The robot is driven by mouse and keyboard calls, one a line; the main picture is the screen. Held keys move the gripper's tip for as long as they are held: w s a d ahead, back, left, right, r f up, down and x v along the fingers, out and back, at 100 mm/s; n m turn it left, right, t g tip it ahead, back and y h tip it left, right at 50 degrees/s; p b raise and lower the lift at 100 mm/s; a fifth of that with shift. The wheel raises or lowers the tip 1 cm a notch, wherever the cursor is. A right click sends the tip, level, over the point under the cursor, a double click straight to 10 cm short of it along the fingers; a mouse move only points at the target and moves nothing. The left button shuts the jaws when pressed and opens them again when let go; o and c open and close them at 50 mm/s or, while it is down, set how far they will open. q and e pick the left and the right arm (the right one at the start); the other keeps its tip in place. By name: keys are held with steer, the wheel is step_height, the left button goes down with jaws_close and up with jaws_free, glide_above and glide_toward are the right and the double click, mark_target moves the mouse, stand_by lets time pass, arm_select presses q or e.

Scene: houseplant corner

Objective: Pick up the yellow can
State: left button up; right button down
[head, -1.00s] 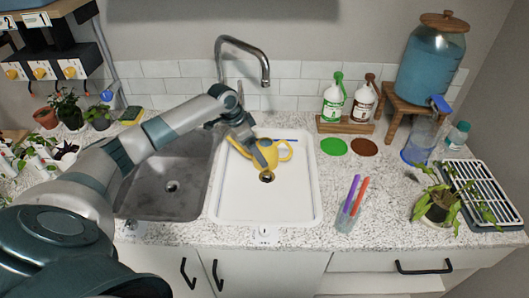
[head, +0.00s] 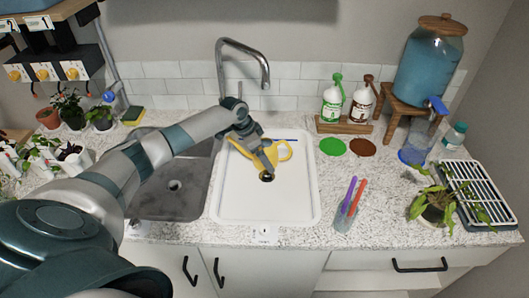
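The yellow can (head: 285,151) is a watering can standing in the white basin of the sink (head: 240,205). Its looped handle shows on the right, and a yellow part shows on the left. My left gripper (head: 269,169) comes in from the left, over and in front of the can, and hides much of its body. My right gripper is not in view.
A grey metal basin (head: 165,200) lies left of the white one, with a tall faucet (head: 243,50) behind. A cup with purple and orange sticks (head: 346,218) stands to the right. Two pump bottles (head: 333,105), a blue dispenser (head: 430,65) and a leafy plant (head: 434,207) stand farther right.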

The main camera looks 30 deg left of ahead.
arm_select(q)
steer(key=shift+c, duration=0.6)
steer(key=c, duration=1.5)
steer(key=shift+r, duration=0.1)
steer(key=shift+w+r+b, duration=0.1)
steer(key=shift+r+b, duration=0.25)
steer(key=shift+r, duration=0.2)
steer(key=r, duration=0.1)
steer(key=d+r+b, duration=0.1)
steer(key=r, duration=0.1)
steer(key=shift+r, duration=0.1)
steer(key=shift+s+d+r+b, duration=0.2)
steer(key=shift+d+r+b, duration=0.35)
steer(key=shift+d+r, duration=0.9)
steer(key=shift+s+d+r+b, duration=0.2)
steer(key=shift+d+r+b, duration=0.45)
steer(key=shift+d, duration=1.45)
steer(key=shift+s+d+r+b, duration=0.2)
steer(key=shift+d+r+b, duration=0.2)
steer(key=shift+d+r, duration=1.15)
